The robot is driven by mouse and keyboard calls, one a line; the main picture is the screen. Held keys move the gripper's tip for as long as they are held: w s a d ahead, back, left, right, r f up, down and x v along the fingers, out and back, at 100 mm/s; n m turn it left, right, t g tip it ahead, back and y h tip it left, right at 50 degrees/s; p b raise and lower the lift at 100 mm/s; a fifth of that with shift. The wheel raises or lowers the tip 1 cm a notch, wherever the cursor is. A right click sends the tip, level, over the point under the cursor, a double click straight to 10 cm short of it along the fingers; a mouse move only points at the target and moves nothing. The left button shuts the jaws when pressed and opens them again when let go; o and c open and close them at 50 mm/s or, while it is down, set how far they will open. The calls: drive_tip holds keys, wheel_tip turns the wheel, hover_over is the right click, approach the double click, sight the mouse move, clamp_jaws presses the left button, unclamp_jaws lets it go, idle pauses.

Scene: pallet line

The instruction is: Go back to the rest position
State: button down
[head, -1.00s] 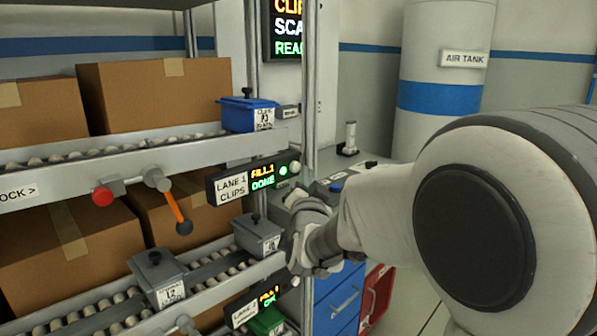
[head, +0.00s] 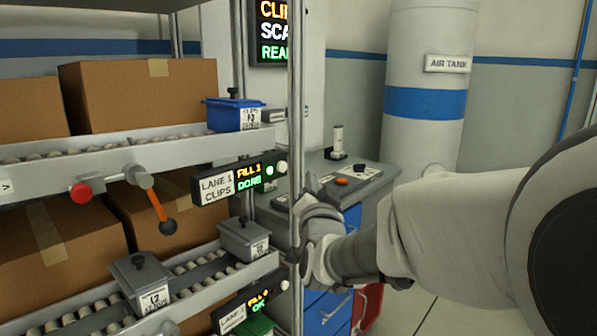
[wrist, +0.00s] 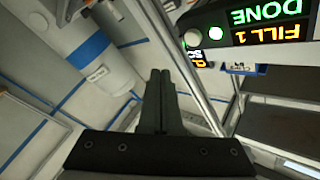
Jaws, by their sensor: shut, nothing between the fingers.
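My gripper (wrist: 160,73) is shut, with its two dark fingers together and empty in the wrist view. In the head view my arm reaches in from the right, and its wrist end is beside the upright post (head: 296,110) of the roller rack. The fingers are hard to make out there. In the wrist view the lit "FILL 1 DONE" sign (wrist: 265,25) is upside down at upper right, apart from the fingers. The same lane 1 sign (head: 238,180) is left of the post in the head view.
A blue bin (head: 236,114) sits on the upper lane, and grey bins (head: 141,279) on the lower one. A lever with an orange handle (head: 158,206) sticks out in front. A workbench (head: 345,184) and the air tank (head: 427,70) stand behind. Floor shows at lower right.

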idle(0.6)
drive_tip(key=s+d+f+n+g+h, duration=0.15)
drive_tip(key=s+d+f+g, duration=0.3)
drive_tip(key=s, duration=0.55)
drive_tip(key=s+d+f+n+g, duration=0.35)
drive_tip(key=s+d+g, duration=0.2)
drive_tip(key=s, duration=0.55)
drive_tip(key=s+d+f+n+g+h, duration=0.1)
drive_tip(key=s+d+f+g, duration=0.4)
drive_tip(key=s, duration=0.5)
wheel_tip(320, 180, up, 21)
drive_tip(key=t+p, duration=0.1)
drive_tip(key=p, duration=1.9)
drive_tip(key=shift+d, duration=0.35)
drive_tip(key=shift+s, duration=0.1)
